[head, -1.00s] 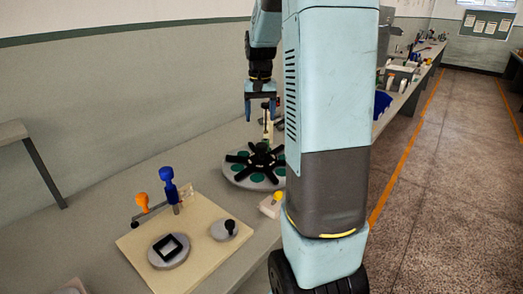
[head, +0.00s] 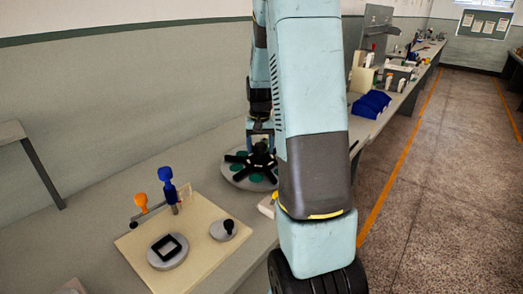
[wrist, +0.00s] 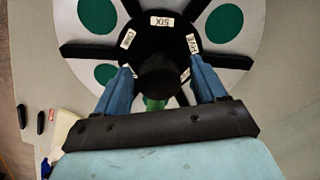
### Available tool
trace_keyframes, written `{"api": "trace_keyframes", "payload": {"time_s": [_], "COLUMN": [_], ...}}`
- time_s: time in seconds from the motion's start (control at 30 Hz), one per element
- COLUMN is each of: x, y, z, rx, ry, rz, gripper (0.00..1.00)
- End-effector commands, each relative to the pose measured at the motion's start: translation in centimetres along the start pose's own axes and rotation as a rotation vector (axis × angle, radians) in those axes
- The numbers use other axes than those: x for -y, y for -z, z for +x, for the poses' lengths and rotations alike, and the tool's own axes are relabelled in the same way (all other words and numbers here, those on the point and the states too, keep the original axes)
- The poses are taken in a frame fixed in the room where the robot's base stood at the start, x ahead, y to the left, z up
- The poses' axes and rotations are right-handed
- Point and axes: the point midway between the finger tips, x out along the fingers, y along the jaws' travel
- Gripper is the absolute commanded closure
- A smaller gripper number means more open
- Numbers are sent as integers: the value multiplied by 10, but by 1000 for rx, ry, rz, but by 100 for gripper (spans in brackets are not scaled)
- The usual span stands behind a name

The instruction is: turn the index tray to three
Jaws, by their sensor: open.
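The index tray (head: 232,182) is a round grey disc on the bench with green circles, black spokes and a black hub (head: 260,160). The tray also shows in the wrist view (wrist: 68,32), where white labels ring the hub. The label at the top reads SIX (wrist: 162,21); those to the left and right are tilted and hard to read. My gripper (wrist: 161,68) is open, its blue fingers on either side of the hub's dark central knob (wrist: 158,78). I cannot tell whether they touch it. In the head view my arm hides the tray's right side.
A yellow-topped piece (head: 275,195) is partly hidden by my arm. Blue bins (head: 371,104) stand farther along the bench.

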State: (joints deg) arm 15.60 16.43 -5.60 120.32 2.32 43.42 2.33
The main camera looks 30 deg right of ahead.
Motion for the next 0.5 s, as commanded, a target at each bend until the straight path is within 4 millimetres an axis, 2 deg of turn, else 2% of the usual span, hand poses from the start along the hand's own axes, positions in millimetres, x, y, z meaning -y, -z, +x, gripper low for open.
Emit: {"api": "trace_keyframes", "payload": {"time_s": [0.2,0.5], "x": [0,0], "y": [0,0], "z": [15,16], "rx": [-1,-1], "ry": [0,0], "rz": [0,0], "gripper": [29,29]}}
